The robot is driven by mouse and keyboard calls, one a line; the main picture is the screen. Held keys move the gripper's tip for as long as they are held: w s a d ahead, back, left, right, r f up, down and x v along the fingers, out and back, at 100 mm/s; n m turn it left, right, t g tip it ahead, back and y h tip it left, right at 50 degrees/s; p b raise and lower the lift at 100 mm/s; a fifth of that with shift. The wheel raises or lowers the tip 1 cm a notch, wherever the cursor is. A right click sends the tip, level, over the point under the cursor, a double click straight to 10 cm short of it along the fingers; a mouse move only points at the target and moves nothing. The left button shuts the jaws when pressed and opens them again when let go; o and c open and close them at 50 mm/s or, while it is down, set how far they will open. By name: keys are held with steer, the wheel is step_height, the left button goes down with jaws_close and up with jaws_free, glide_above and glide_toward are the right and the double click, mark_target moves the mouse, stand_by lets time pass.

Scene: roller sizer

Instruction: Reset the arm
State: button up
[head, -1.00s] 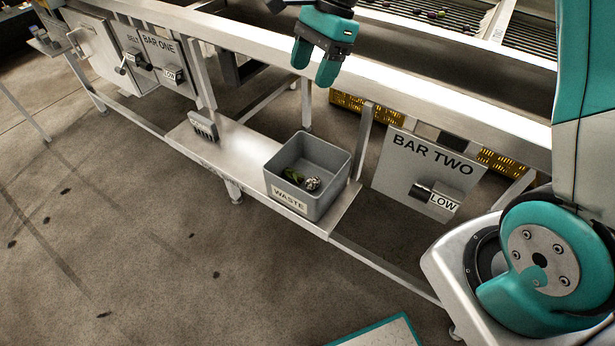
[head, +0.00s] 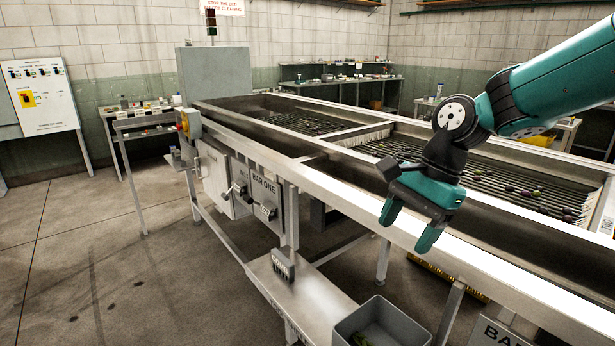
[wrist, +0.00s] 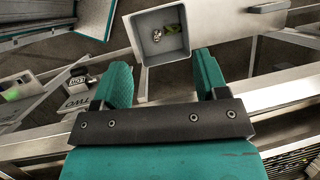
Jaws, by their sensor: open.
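My gripper (head: 408,226) hangs at the end of my teal arm, over the front rail of the roller sizer (head: 330,185) in the head view. Its two teal fingers are spread apart and point down, with nothing between them. In the wrist view the open fingers (wrist: 165,88) show with the grey waste bin (wrist: 141,24) beyond them. The bin holds a green item and a pale, patterned item. The bin also shows at the bottom of the head view (head: 385,318), on a low metal shelf, below my gripper and apart from it.
The sizer's rollers (head: 420,160) carry several dark and green fruits. A brush (head: 283,265) stands on the low shelf (head: 310,297). The BAR ONE panel (head: 264,192) is on the sizer's near side. Open floor (head: 110,270) lies at left.

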steer(key=s+a+r+n+t, duration=0.1)
steer(key=s+a+n, duration=0.1)
steer(key=s+n, duration=1.6)
steer(key=s, duration=0.3)
steer(key=shift+a+r, duration=0.2)
steer(key=shift+a, duration=0.1)
